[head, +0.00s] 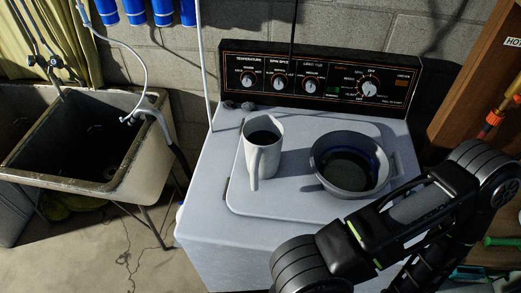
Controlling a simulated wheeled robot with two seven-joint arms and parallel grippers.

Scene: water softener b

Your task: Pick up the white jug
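A white jug (264,159) stands upright on the lid of the washing machine, left of a grey bowl. Its handle faces toward me and its top is open with a dark inside. One of my arms reaches in from the lower right, in front of the machine, and is apart from the jug. No gripper fingers show in the head view, so neither gripper can be seen.
The grey bowl (329,174) sits on the washing machine (222,190) close to the jug's right. The control panel (318,80) rises behind. A utility sink (148,165) stands at left. A wooden shelf (462,80) is at right. The machine's top left is mostly clear.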

